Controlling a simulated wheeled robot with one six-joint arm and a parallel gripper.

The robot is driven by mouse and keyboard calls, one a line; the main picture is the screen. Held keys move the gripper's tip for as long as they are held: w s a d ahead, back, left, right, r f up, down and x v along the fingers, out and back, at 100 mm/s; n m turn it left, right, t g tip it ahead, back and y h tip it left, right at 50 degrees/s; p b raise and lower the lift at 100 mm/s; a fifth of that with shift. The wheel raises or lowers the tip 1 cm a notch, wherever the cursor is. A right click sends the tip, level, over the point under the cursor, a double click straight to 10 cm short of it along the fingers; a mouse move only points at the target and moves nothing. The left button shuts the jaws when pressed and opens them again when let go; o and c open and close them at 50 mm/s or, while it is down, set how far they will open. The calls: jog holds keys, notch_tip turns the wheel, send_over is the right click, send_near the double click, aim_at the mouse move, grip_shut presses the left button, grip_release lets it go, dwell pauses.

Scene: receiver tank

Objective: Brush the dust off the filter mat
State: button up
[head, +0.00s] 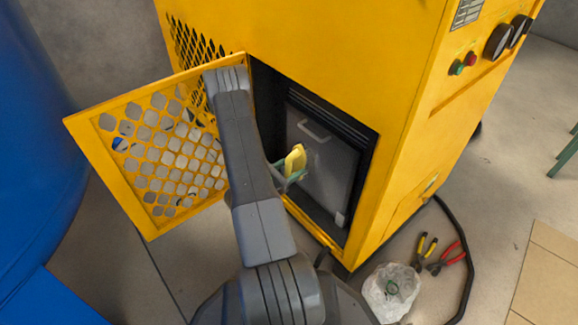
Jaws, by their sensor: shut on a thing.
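The filter mat (335,165) is a dark grey upright panel with a light handle at its top, set inside the open bay of the yellow machine. My gripper (289,174) is at the left part of the bay, in front of the mat. It is shut on a small yellow object (296,158), which looks like a brush. Its bristles cannot be made out, and I cannot tell whether it touches the mat. My arm hides the left edge of the bay. Dust on the mat is too faint to tell.
The yellow mesh door (160,145) stands open to the left, behind my arm. A blue tank (35,120) is at the far left. A clear plastic bag (391,291), pliers (446,259) and a black hose (468,250) lie on the floor at right. A cardboard sheet (548,275) lies farther right.

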aim_at(302, 163)
jog(key=shift+s+d+b, duration=0.2)
jog(key=shift+s+d, duration=1.05)
jog(key=shift+s, duration=0.4)
jog(key=shift+s+d+b, duration=0.2)
jog(key=shift+s+d, duration=1)
jog(key=shift+s, duration=0.4)
jog(key=shift+s+d+b, duration=0.2)
jog(key=shift+s+d, duration=1.05)
jog(key=shift+s, duration=0.4)
jog(key=shift+w+a+r+p, duration=0.15)
jog(key=shift+w+a+r, duration=0.3)
jog(key=shift+w+a, duration=0.7)
jog(key=shift+w+a+r+p, duration=0.2)
jog(key=shift+w+a+r, duration=0.45)
jog(key=shift+w, duration=0.95)
jog(key=shift+w+a+r+p, duration=0.15)
jog(key=shift+w+a+r, duration=0.15)
jog(key=shift+w+a, duration=0.9)
jog(key=shift+w+a+b, duration=0.15)
jog(key=shift+w+a, duration=0.75)
jog(key=shift+w, duration=0.4)
jog(key=shift+w+a+b, duration=0.2)
jog(key=shift+w+a, duration=0.7)
jog(key=shift+w, duration=0.4)
jog(key=shift+w+a+b, duration=0.15)
jog(key=shift+w+a, duration=0.75)
jog(key=shift+w, duration=0.4)
jog(key=shift+v, duration=3)
jog(key=shift+v, duration=1.5)
